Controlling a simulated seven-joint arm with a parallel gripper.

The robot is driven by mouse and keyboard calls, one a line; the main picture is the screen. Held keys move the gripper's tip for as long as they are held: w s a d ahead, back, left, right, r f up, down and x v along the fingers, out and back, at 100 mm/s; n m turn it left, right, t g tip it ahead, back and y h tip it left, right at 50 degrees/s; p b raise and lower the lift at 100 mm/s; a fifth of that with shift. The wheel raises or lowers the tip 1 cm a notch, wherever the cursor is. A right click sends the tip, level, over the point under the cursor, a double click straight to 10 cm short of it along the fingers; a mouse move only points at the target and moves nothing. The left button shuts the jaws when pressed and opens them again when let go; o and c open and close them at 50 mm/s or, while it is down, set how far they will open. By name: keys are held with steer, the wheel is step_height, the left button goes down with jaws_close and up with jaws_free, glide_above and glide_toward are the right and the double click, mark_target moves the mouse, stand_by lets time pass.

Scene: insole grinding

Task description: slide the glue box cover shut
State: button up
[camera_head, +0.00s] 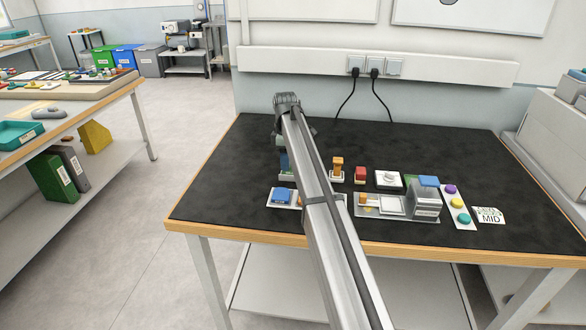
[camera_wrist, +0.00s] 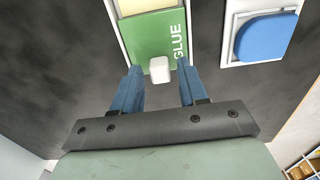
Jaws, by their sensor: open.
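The glue box shows in the wrist view as a pale tray with a green cover (camera_wrist: 157,35) marked GLUE. A white knob (camera_wrist: 159,70) stands on the cover near its lower edge. A cream strip (camera_wrist: 145,5) shows beyond the green part at the top edge; I cannot tell whether it is the box inside. My gripper (camera_wrist: 159,67) is open, with one blue finger on each side of the knob. Clear gaps show between the fingers and the knob. In the head view my arm hides most of the glue box and the gripper.
A blue pad (camera_wrist: 265,38) on a white plate lies right of the glue box in the wrist view. On the black table (camera_head: 440,155), an orange piece (camera_head: 338,165), a red piece (camera_head: 360,174) and a grey device (camera_head: 426,203) stand right of my arm. The table's left part is clear.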

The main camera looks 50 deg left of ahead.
steer(key=shift+f, duration=0.55)
steer(key=shift+r, duration=0.15)
steer(key=c, duration=0.7)
steer(key=shift+w+d, duration=2.2)
steer(key=shift+d, duration=0.05)
steer(key=o, duration=0.7)
